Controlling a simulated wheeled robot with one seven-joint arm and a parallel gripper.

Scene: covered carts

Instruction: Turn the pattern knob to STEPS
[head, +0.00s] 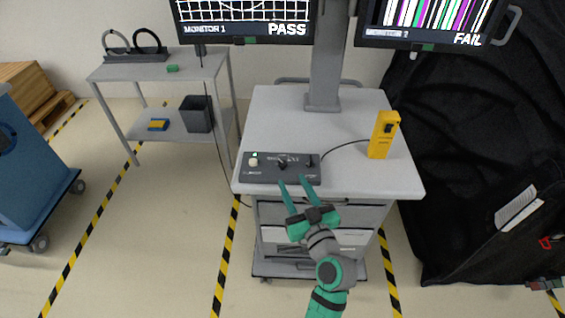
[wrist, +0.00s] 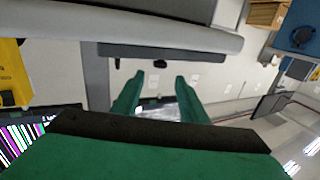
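A dark control box (head: 249,176) lies on the front edge of the white cart top. It has a middle knob (head: 282,165), a right knob (head: 310,162) and a pale round button with a green light (head: 254,159) at its left. The labels are too small to read, so I cannot tell which knob is the pattern knob or its setting. My gripper (head: 294,182) is open, with nothing seen between its fingers, at the box's front edge. In the wrist view the box (wrist: 170,53) appears upside down beyond my open fingers (wrist: 160,79).
A yellow handheld device (head: 380,138) stands right of the box on the cart top (head: 280,115). Monitor 1 (head: 245,20) shows a grid and PASS; the right monitor (head: 430,22) shows coloured stripes and FAIL. A black cover (head: 470,150) drapes the right side. A shelf cart (head: 150,70) stands left.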

